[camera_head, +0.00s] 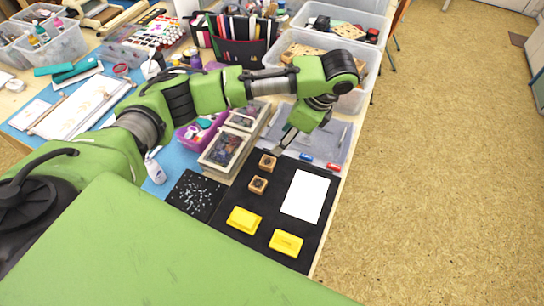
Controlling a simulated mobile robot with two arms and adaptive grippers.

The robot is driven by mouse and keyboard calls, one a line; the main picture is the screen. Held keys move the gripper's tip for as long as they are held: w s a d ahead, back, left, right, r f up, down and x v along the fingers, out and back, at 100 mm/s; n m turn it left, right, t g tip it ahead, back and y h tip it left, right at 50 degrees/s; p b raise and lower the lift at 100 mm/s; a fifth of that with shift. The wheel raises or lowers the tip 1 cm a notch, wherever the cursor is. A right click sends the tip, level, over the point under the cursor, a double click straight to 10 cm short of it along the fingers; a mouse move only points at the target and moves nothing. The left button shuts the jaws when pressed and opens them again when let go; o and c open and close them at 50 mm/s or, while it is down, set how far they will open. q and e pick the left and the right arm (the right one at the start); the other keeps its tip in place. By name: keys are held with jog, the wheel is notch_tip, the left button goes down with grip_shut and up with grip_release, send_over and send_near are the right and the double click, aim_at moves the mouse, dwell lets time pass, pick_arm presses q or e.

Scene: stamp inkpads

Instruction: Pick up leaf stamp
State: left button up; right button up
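Two small wooden block stamps with dark markings on top stand on a black mat (225,222). One stamp (267,162) is at the mat's far edge, and the other stamp (258,184) is a little nearer. The markings are too small to tell which is the leaf stamp. My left gripper (287,139) hangs from the bent green arm, just beyond and above the far stamp, and appears apart from it. Its fingers show as a thin grey shape, so open or shut cannot be told. My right gripper is not in view.
A white sheet (305,195) and two yellow inkpads (244,220) (286,243) lie on the mat. Red and blue small items (306,156) lie beyond the mat. Crates (352,104) stand at the back. The table's right edge is close.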

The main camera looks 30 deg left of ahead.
pick_arm(q)
send_near(268, 161)
jog(key=a, duration=0.1)
jog(key=x, duration=0.3)
jog(key=shift+a+f, duration=0.1)
jog(key=shift+f, duration=0.4)
jog(key=x, duration=0.4)
jog(key=shift+d+f+p, duration=0.2)
jog(key=shift+f+p, duration=0.15)
jog(key=shift+f, duration=0.2)
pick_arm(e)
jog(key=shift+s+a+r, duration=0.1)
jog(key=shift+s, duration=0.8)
pick_arm(q)
jog(key=c, duration=1.1)
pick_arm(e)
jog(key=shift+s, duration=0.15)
